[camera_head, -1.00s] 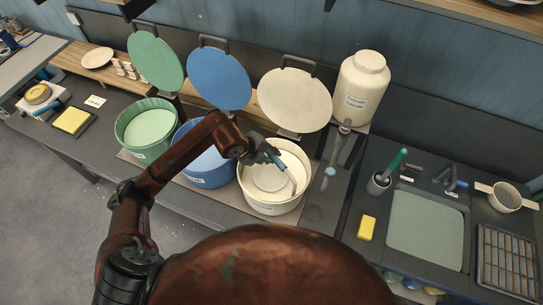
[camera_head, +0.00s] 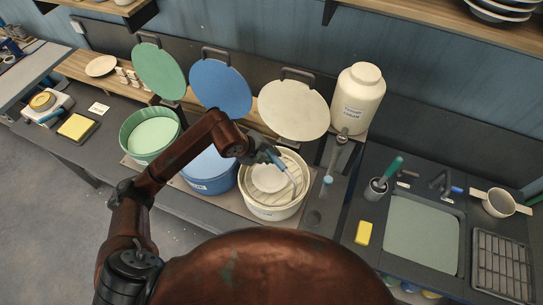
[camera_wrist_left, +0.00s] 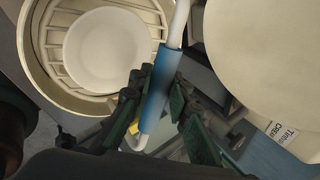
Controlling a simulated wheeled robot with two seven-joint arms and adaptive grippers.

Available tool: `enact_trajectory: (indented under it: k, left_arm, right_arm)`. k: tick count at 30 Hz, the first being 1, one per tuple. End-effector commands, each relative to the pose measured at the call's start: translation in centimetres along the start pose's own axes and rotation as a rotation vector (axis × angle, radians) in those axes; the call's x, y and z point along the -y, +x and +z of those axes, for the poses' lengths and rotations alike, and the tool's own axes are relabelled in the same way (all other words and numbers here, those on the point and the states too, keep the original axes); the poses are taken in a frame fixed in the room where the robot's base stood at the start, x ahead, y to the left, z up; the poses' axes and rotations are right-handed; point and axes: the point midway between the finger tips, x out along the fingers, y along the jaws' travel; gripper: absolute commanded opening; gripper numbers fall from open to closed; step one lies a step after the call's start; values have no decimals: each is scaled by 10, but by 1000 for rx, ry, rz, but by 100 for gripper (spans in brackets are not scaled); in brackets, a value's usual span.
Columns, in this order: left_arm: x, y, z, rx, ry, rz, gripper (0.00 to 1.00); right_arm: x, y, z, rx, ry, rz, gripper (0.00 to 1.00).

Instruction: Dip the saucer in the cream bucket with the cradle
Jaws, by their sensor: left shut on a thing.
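The cream bucket (camera_head: 272,214) stands open at the right end of the bucket row. The white saucer (camera_head: 269,179) lies on the slatted cradle (camera_head: 287,190) inside the bucket's mouth. In the left wrist view the saucer (camera_wrist_left: 105,52) rests on the cradle's wires (camera_wrist_left: 57,68), within the bucket's rim (camera_wrist_left: 25,45). My left gripper (camera_head: 270,157) is above the bucket's back edge, shut on the cradle's blue handle (camera_wrist_left: 154,100). How high the cradle is above the cream cannot be told exactly. My right gripper is out of view.
Blue (camera_head: 210,185) and green (camera_head: 137,155) buckets stand to the left. Lids, including the cream one (camera_head: 293,110), are raised behind. A large white jar (camera_head: 357,98) stands behind right. Farther right are a sink (camera_head: 422,232), a yellow sponge (camera_head: 363,232) and a wire rack (camera_head: 502,262).

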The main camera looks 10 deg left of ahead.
Motion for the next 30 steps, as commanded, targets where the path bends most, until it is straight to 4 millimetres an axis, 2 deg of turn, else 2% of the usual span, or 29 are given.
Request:
enact_trajectory:
  k: [30]
  left_arm:
    - [32, -48, 0, 0, 0, -3, 0]
  right_arm:
    - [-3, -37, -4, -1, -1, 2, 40]
